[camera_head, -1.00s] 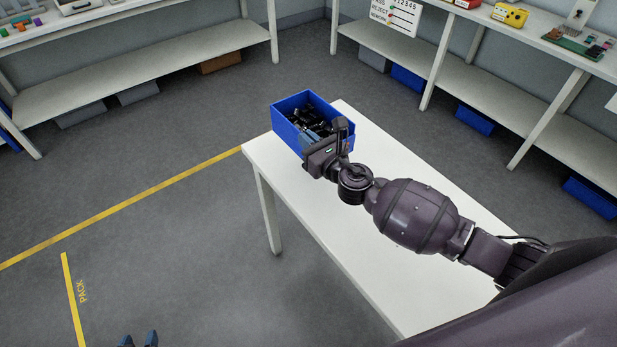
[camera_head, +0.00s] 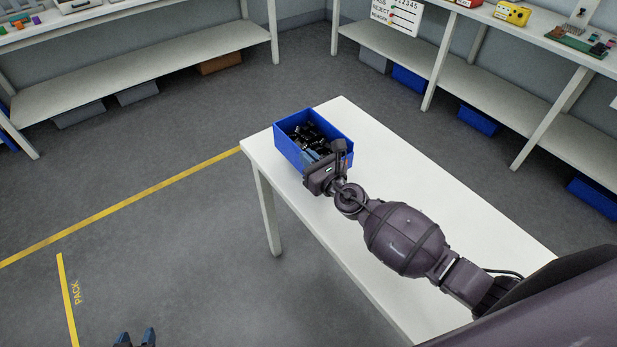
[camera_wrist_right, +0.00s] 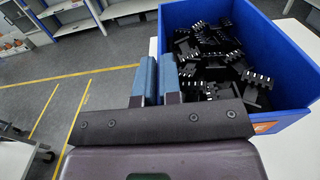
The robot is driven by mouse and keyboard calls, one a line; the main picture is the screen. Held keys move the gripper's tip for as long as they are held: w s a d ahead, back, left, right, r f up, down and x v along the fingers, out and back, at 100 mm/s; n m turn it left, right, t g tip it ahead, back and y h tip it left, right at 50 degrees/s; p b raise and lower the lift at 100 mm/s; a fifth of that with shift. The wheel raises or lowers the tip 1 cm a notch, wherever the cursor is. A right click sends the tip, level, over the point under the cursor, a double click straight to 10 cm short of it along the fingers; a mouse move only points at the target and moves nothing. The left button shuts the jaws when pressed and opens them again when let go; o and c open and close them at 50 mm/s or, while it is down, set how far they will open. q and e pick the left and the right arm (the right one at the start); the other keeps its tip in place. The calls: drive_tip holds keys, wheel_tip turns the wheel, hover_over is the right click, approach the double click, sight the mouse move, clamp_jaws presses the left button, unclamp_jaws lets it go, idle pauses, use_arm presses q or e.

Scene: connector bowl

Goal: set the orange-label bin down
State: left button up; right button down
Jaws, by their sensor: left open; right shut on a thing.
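The orange-label bin is a blue open box (camera_head: 288,149) full of black connectors (camera_head: 310,133). It is over the far left end of the white table (camera_head: 400,180), upright, on or just above the top; a gap underneath cannot be made out. A bit of its orange label shows in the right wrist view (camera_wrist_right: 265,127). My right gripper (camera_head: 314,160) is shut on the bin's wall, its blue fingers (camera_wrist_right: 157,80) on either side of it. My left gripper (camera_head: 135,338) is open and empty at the bottom edge, away from the table.
The table is bare to the right of the bin, beneath my right arm. Shelved benches stand at the back left (camera_head: 150,72) and back right (camera_head: 470,70), with blue bins (camera_head: 477,120) under the right one. A yellow line (camera_head: 120,207) crosses the floor.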

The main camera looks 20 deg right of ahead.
drive_tip(key=shift+f+b, duration=0.3)
drive_tip(key=shift+f, duration=0.1)
wheel_tip(320, 180, down, 4)
drive_tip(key=shift+r+b, duration=0.15)
drive_tip(key=shift+b, duration=1.1)
drive_tip(key=shift+w, duration=0.1)
use_arm(q)
drive_tip(key=f, duration=0.2)
drive_tip(key=s+f, duration=0.1)
drive_tip(key=f, duration=0.1)
drive_tip(key=shift+f, duration=0.3)
drive_tip(key=shift+f, duration=0.1)
use_arm(e)
drive_tip(key=shift+f, duration=0.25)
drive_tip(key=c, duration=1.7)
unclamp_jaws()
drive_tip(key=shift+f, duration=0.15)
drive_tip(key=o, duration=0.4)
use_arm(q)
drive_tip(key=shift+w, duration=0.25)
